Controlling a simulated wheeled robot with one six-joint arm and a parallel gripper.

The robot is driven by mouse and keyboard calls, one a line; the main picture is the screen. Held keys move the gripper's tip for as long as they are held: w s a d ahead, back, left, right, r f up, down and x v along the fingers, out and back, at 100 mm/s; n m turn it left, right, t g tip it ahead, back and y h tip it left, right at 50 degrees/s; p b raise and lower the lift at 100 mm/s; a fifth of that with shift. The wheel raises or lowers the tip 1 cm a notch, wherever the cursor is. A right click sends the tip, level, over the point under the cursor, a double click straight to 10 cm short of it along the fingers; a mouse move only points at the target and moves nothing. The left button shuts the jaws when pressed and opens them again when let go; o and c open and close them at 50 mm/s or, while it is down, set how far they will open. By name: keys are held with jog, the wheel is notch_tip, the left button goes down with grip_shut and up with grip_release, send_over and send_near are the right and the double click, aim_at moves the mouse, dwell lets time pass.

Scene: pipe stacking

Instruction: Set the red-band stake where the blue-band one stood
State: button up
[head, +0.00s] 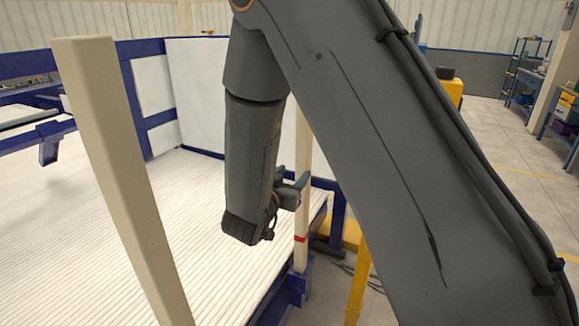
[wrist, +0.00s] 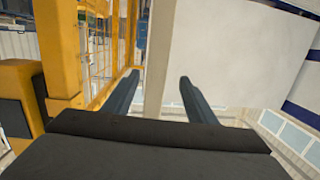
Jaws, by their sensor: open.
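The red-band stake (head: 301,253) is a pale upright post with a red band low on it. It stands at the rack's corner beside a blue bracket, and its upper part passes behind my arm. My gripper (head: 291,184) is open at the stake, above the red band. In the wrist view the stake (wrist: 158,60) runs between the two spread fingers of my gripper (wrist: 158,77); contact cannot be told. Another pale stake (head: 118,170) stands tilted in the picture at the near left, with no band showing. No blue band is in view.
A blue-framed rack (head: 298,286) holds a bed of white pipes (head: 215,262), with white panels (head: 213,85) behind. Yellow structure (head: 357,290) stands right of the corner, and a yellow frame (wrist: 62,55) fills the wrist view's left. Open floor (head: 500,150) lies at right.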

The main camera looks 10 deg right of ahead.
aim_at(301, 162)
jog(key=shift+r+m+h, duration=0.3)
jog(key=shift+r+h, duration=0.15)
jog(key=shift+h, duration=0.25)
jog(key=shift+w+d+r, duration=0.1)
jog(key=shift+w+d, duration=0.1)
jog(key=shift+d, duration=0.05)
jog(key=p+x, duration=0.1)
jog(key=x, duration=0.6)
jog(key=shift+w+d+p, duration=0.1)
jog(key=shift+w+p, duration=0.05)
jog(key=shift+p, duration=0.25)
jog(key=shift+r, duration=0.1)
grip_shut()
